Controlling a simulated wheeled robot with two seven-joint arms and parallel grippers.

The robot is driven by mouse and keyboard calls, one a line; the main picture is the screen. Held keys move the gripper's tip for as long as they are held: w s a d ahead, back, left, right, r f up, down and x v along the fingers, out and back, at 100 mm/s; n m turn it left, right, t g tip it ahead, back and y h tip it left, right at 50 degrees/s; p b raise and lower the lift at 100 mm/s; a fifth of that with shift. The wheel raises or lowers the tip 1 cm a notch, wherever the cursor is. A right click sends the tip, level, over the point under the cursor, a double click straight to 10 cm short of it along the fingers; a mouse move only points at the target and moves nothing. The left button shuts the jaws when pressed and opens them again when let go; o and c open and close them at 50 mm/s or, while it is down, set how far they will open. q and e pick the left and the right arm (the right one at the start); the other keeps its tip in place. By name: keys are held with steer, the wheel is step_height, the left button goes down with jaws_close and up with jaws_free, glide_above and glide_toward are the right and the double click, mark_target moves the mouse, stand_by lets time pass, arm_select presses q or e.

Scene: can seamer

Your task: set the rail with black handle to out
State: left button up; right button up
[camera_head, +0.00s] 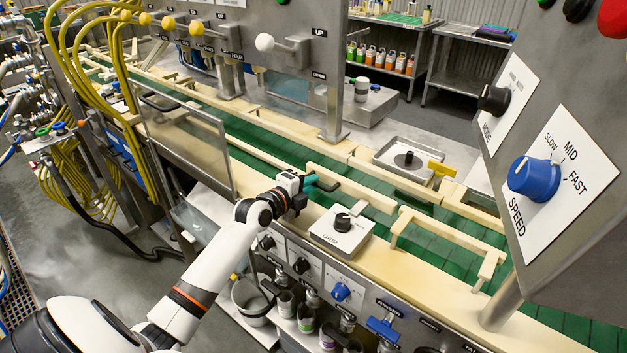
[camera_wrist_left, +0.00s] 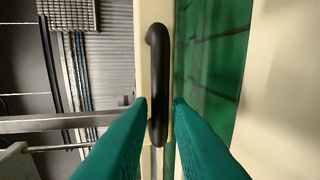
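The black handle (camera_wrist_left: 157,75) is a curved bar on a cream rail (camera_wrist_left: 140,60) beside the green belt, in the left wrist view. In the head view the handle (camera_head: 327,186) is a small dark shape at the fingertips, mostly hidden by my gripper. A cream rail (camera_head: 352,188) runs right from there along the belt. My left gripper (camera_head: 318,182) has teal fingers, one on each side of the handle's near end in the wrist view (camera_wrist_left: 160,104). The fingers are apart; a narrow gap shows on the right of the handle. My right gripper is not in view.
A clear guard panel (camera_head: 187,140) stands to the left. A second cream rail (camera_head: 445,235) lies farther right, and a yellow handle (camera_head: 442,169) is across the belt. A SPEED panel (camera_head: 541,184) rises at the right.

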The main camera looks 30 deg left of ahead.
arm_select(q)
steer(key=shift+x, duration=0.9)
steer(key=shift+s, duration=0.1)
steer(key=shift+c, duration=0.6)
jaws_close()
steer(key=shift+s, duration=0.35)
steer(key=v, duration=0.4)
steer(key=shift+s+f+p, duration=0.1)
steer(key=shift+f+p, duration=0.25)
steer(key=shift+f, duration=0.25)
